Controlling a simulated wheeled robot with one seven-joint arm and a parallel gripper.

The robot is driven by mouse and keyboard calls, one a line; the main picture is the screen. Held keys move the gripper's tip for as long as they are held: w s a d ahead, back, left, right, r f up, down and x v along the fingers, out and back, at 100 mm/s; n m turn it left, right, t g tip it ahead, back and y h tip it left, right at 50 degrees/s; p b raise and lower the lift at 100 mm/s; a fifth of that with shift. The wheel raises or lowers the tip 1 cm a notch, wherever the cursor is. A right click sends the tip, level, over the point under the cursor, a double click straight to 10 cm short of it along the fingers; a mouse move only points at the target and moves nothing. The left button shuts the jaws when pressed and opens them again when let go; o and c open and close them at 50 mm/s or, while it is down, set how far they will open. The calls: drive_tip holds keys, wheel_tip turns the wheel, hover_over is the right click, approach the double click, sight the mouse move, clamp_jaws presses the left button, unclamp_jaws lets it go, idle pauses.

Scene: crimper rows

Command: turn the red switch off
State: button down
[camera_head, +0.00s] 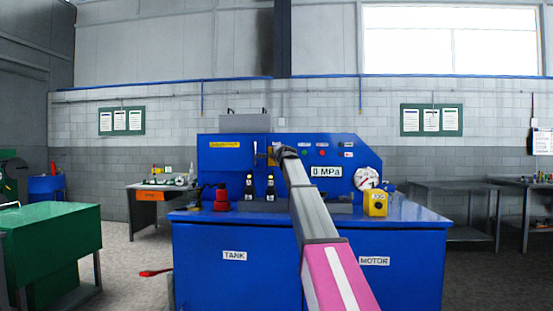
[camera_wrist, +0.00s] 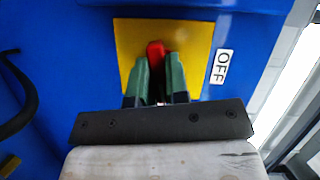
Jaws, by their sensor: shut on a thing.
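The red switch (camera_wrist: 156,49) is a small red lever in front of a yellow plate (camera_wrist: 194,42) on a blue panel, in the wrist view. A white OFF label (camera_wrist: 222,67) is on the panel to the right of the plate. My gripper (camera_wrist: 160,68) has its two green fingers shut on the red switch, one on each side, with the tip showing above them. In the head view the yellow plate (camera_head: 271,158) is partly hidden behind the end of my arm, and the switch is hidden there.
The blue machine (camera_head: 215,266) carries a 0 MPa display (camera_head: 327,171), a round gauge (camera_head: 367,179) and a yellow box (camera_head: 375,203) right of my arm. Black levers and a red knob (camera_head: 221,200) stand left. A black cable (camera_wrist: 22,98) hangs left in the wrist view.

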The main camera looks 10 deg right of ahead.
drive_tip(key=n+g+h, duration=0.1)
drive_tip(key=n, duration=0.2)
drive_tip(key=shift+a+n+g, duration=0.1)
drive_tip(key=shift+n+g, duration=0.2)
drive_tip(key=n+g+h, duration=0.1)
drive_tip(key=n, duration=0.1)
drive_tip(key=shift+r+n, duration=0.1)
drive_tip(key=shift+n, duration=0.3)
drive_tip(key=shift+a+n+g+h, duration=0.1)
drive_tip(key=shift+n+g+h, duration=0.3)
drive_tip(key=shift+n+h, duration=0.6)
drive_tip(key=shift+n+g+h, duration=0.3)
drive_tip(key=shift+n+h, duration=0.4)
drive_tip(key=shift+n, duration=0.8)
drive_tip(key=c, duration=1.1)
unclamp_jaws()
drive_tip(key=v, duration=1)
drive_tip(key=shift+s+a+r, duration=0.1)
drive_tip(key=shift+s+a, duration=0.1)
drive_tip(key=shift+s, duration=0.15)
